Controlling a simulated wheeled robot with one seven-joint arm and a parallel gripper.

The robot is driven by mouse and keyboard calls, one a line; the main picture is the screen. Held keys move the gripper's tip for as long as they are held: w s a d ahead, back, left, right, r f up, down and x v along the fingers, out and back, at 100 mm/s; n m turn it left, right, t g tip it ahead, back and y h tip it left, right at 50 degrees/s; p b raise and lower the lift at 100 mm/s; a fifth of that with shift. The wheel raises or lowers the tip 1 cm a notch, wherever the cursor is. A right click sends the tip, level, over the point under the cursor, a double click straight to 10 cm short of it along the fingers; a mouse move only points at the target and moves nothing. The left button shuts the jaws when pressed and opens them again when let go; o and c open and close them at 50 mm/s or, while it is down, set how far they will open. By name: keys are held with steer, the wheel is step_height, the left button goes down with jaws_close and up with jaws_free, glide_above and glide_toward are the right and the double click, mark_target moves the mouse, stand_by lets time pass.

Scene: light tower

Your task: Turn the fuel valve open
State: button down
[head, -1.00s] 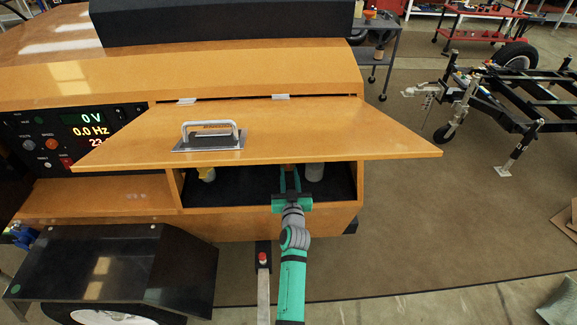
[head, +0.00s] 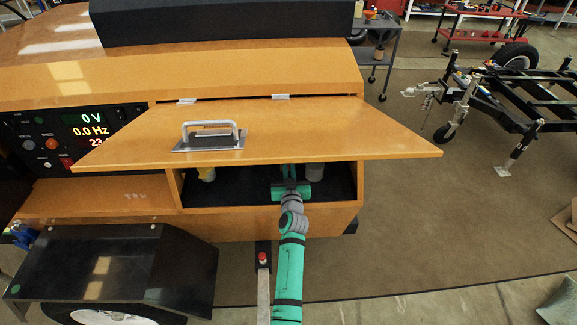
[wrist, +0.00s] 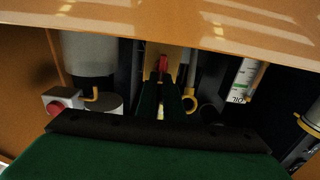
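The fuel valve appears as a small red handle (wrist: 163,63) in front of a tan plate, at the top middle of the wrist view. The head view does not show it, as the raised orange door (head: 330,130) covers the upper part of the bay. My gripper (wrist: 161,82) is inside the bay, its two dark fingers pointing at the red handle with a narrow gap between them. The fingertips look close to the handle; contact is not clear. In the head view my gripper (head: 291,180) reaches under the door and its tips are hidden.
In the wrist view a white and grey cylinder (wrist: 88,55) and a red button (wrist: 57,107) stand left. A yellow ring (wrist: 191,104) and a white oil container (wrist: 243,80) are right. The door's edge hangs close above; the bay's side walls bound it.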

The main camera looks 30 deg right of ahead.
steer(key=shift+m, duration=0.4)
steer(key=m, duration=0.2)
steer(key=shift+s+d+m, duration=0.1)
steer(key=shift+d+m, duration=0.1)
steer(key=shift+m, duration=0.1)
steer(key=shift+s+d+f+m, duration=0.1)
steer(key=shift+d+m, duration=0.05)
steer(key=shift+m, duration=0.8)
steer(key=shift+s+d+f+m, duration=0.1)
steer(key=shift+m, duration=0.85)
steer(key=c, duration=1.9)
jaws_free()
steer(key=shift+o, duration=0.2)
steer(key=v, duration=1)
steer(key=shift+s+a, duration=0.2)
steer(key=shift+s, duration=0.15)
